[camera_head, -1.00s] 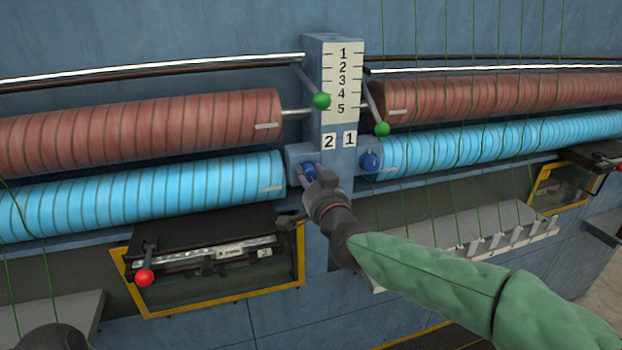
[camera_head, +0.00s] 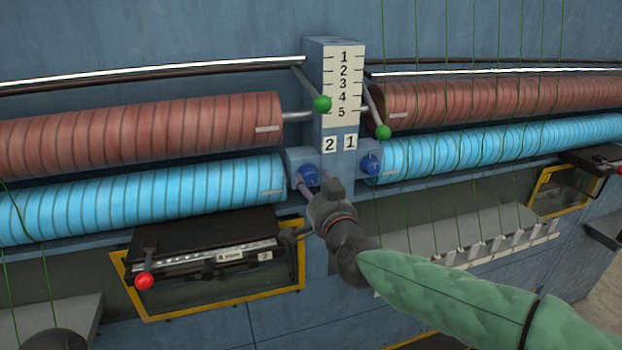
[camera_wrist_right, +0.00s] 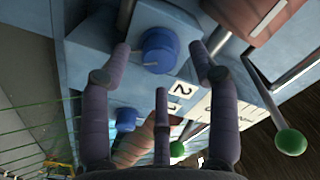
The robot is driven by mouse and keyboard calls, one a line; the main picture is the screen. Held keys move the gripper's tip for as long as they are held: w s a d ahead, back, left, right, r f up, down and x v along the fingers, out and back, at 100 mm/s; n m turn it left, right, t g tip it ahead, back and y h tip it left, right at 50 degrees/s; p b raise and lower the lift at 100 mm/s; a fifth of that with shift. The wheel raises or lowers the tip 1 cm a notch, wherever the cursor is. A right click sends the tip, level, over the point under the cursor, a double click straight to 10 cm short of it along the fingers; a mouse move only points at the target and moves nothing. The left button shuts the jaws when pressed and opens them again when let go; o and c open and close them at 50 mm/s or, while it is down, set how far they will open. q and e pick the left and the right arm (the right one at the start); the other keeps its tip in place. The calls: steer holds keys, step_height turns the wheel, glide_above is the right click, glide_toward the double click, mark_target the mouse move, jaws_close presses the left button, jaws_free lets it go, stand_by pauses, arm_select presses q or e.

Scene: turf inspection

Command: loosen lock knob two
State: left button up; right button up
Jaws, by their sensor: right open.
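Lock knob two (camera_head: 308,175) is a round blue knob on the blue-grey post, below the white label 2 (camera_head: 330,144). In the right wrist view, knob two (camera_wrist_right: 159,50) shows between the tips of two spread fingers, with a small pale mark on its face. My right gripper (camera_head: 314,184) is open and empty, just in front of and a little below the knob, apart from it as far as I can tell. Knob one (camera_head: 371,165) is a matching blue knob to the right, under label 1. It also shows in the wrist view (camera_wrist_right: 125,118).
Green-tipped levers (camera_head: 322,103) hang on both sides of the numbered scale (camera_head: 343,85). Red rollers (camera_head: 150,130) and blue rollers (camera_head: 140,198) run out both ways. A red-tipped lever (camera_head: 145,281) sits at a dark box lower left. Thin green strands cross the right side.

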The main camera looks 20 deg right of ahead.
arm_select(q)
steer(key=shift+s, duration=0.1)
arm_select(e)
steer(key=s, duration=0.9)
steer(key=shift+d, duration=0.2)
steer(key=shift+s+r, duration=0.1)
